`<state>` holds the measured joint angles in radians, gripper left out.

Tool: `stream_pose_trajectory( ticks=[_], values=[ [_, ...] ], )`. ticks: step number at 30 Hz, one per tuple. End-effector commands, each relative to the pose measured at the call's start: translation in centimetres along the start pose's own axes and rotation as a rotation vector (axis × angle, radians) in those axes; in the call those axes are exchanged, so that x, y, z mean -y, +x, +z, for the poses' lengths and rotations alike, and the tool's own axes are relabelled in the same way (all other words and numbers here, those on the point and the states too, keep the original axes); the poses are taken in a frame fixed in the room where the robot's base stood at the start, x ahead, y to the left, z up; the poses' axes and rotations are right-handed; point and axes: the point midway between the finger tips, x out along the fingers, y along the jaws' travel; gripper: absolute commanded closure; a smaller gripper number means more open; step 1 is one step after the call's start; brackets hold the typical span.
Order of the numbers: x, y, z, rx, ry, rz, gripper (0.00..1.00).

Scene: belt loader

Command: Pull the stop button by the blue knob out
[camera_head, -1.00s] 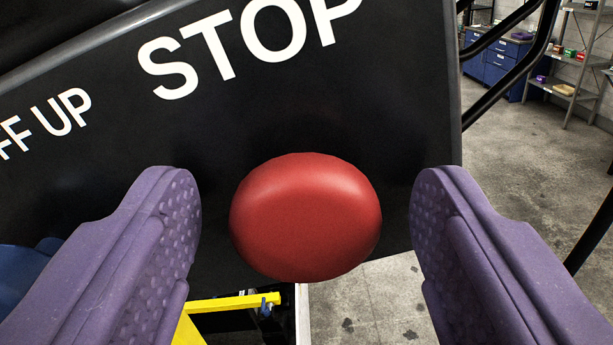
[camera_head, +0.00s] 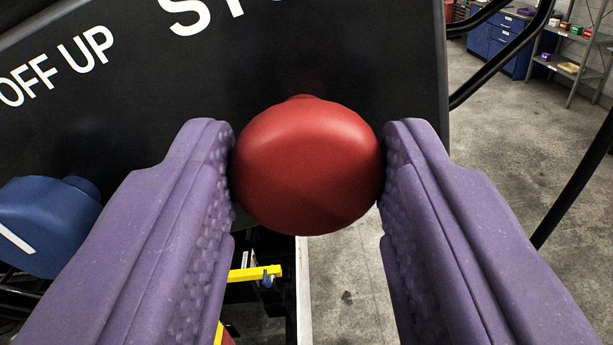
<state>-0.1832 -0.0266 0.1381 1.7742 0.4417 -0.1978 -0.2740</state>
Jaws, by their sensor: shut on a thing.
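The stop button (camera_head: 308,165) is a round red mushroom head on a black panel (camera_head: 330,50), below the partly cut-off white STOP lettering. My gripper (camera_head: 308,165) has its two purple textured fingers pressed on the left and right sides of the red head. A short red stem shows between the head and the panel. The blue knob (camera_head: 45,225) with a white line is on the same panel, at the left edge of the view, beside my left finger and clear of it.
White "OFF UP" lettering (camera_head: 60,68) is above the blue knob. A yellow bar (camera_head: 252,273) is below the button. Black rails (camera_head: 575,180) run on the right over open concrete floor (camera_head: 500,110). Blue cabinets (camera_head: 500,42) and shelves (camera_head: 575,55) stand far back.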

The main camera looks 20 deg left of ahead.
Motion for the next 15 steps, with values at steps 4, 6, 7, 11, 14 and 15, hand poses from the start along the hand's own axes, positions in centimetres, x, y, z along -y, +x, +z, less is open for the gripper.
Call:
stream_pose_trajectory(
  ticks=[4, 6, 7, 11, 14, 15],
  values=[
    [-0.03, 0.01, 0.17, 0.005, 0.000, 0.000, 0.31],
    [-0.02, 0.01, 0.15, 0.004, 0.000, 0.000, 0.31],
    [-0.01, 0.01, 0.14, 0.004, 0.000, 0.000, 0.31],
    [0.00, 0.01, 0.12, 0.003, 0.000, 0.000, 0.31],
    [-0.01, -0.43, 0.12, 0.002, 0.000, 0.000, 0.31],
    [-0.01, -0.90, 0.08, 0.001, 0.000, 0.000, 0.31]
  ],
)
